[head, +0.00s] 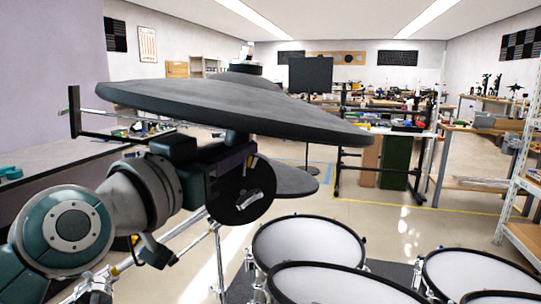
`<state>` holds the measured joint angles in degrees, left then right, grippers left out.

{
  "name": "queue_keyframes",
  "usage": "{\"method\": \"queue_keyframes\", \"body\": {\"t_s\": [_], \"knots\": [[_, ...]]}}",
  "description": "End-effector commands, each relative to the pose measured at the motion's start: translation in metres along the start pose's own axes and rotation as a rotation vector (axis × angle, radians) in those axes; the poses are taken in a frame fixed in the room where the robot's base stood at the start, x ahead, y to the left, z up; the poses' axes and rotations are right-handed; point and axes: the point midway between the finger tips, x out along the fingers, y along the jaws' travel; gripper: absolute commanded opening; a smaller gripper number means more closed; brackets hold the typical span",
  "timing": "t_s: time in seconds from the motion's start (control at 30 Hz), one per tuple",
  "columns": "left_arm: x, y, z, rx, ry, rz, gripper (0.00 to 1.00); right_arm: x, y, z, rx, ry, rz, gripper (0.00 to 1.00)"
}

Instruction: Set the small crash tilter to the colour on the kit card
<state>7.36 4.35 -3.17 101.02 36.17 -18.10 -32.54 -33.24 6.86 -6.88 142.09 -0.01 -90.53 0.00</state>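A large dark grey cymbal (240,103) hangs tilted across the upper middle of the head view, lower at its right end. Below it is a black round disc with a silver lever (242,194), which looks like part of the tilter; I cannot be sure. My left gripper (240,165) comes in from the left, under the cymbal, right at the disc. Its fingertips are dark and partly hidden behind the disc, so whether they hold anything is unclear. My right gripper is not in view. I cannot make out the kit card.
A second dark cymbal (290,181) lies lower behind the disc. White mesh drum pads (308,244) fill the lower right on silver stands. A grey bench (60,168) runs along the left wall. Open floor (400,225) lies beyond the pads.

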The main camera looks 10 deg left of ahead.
Motion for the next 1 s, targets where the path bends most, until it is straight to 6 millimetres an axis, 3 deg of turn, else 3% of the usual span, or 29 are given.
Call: {"method": "queue_keyframes", "body": {"t_s": [0.2, 0.4, 0.87, 1.0], "knots": [[-0.043, 0.0, 0.001, 0.001, -0.003, 0.0, 0.27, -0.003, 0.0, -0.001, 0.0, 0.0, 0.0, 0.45], [-0.073, 0.0, 0.001, 0.0, -0.002, -0.001, 0.27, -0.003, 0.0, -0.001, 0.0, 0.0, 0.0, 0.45], [-0.083, 0.0, -0.001, -0.001, 0.0, 0.0, 0.27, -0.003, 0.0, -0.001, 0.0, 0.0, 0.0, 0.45], [-0.089, 0.011, -0.003, -0.002, -0.082, 0.035, 0.27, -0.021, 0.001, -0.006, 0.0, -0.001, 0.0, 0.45]]}}
